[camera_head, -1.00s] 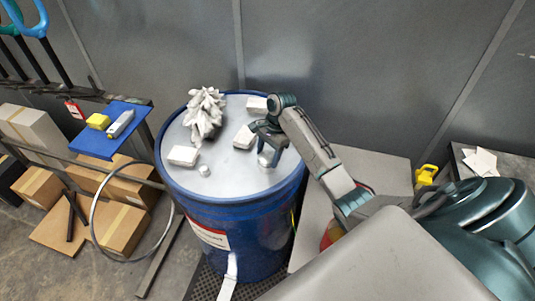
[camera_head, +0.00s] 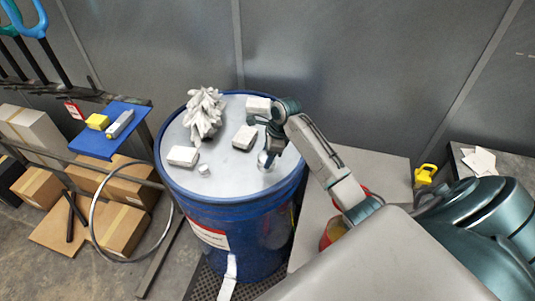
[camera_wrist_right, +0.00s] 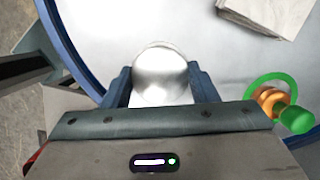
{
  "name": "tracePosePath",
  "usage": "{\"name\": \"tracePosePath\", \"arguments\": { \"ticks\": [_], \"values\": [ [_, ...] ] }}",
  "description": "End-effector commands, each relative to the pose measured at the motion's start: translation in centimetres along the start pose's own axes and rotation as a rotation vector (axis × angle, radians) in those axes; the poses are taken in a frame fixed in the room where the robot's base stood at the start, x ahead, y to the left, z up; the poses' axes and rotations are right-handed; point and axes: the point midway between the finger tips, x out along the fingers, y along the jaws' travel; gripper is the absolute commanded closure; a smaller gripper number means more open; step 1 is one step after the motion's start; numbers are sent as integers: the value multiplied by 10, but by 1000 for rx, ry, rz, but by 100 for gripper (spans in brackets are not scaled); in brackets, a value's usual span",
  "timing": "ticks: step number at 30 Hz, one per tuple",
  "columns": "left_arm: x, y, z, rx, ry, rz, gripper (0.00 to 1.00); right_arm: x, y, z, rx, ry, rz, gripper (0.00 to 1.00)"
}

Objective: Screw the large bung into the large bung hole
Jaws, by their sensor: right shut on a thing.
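A blue drum (camera_head: 240,235) with a pale grey lid stands in the middle of the head view. My right gripper (camera_head: 268,155) is low over the right side of the lid. It is shut on a white round piece, seemingly the large bung (camera_head: 263,160). In the right wrist view, the large bung (camera_wrist_right: 160,75) sits between the two blue fingers of my right gripper (camera_wrist_right: 162,88). Its underside is hidden, so I cannot tell whether it is in a hole. A small white cylinder (camera_head: 203,170) stands on the lid further left. My left gripper is not in view.
White blocks (camera_head: 183,156) and a pile of crumpled white pieces (camera_head: 204,112) lie on the lid.

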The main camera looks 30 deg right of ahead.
Motion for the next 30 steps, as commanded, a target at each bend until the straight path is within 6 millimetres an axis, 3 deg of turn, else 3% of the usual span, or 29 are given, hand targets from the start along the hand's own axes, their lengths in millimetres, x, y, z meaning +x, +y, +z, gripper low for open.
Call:
{"name": "tracePosePath", "arguments": {
  "ticks": [5, 16, 24, 30],
  "values": [
    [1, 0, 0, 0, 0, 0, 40, 5, 3, -3, 122, 6, -24, 84],
    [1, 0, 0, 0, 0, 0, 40, 6, 4, -3, 165, 7, -34, 84],
    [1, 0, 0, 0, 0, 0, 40, 6, 5, -3, 451, 8, -114, 84],
    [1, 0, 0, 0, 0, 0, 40, 6, 5, -3, 518, 10, -132, 84]
  ]
}}
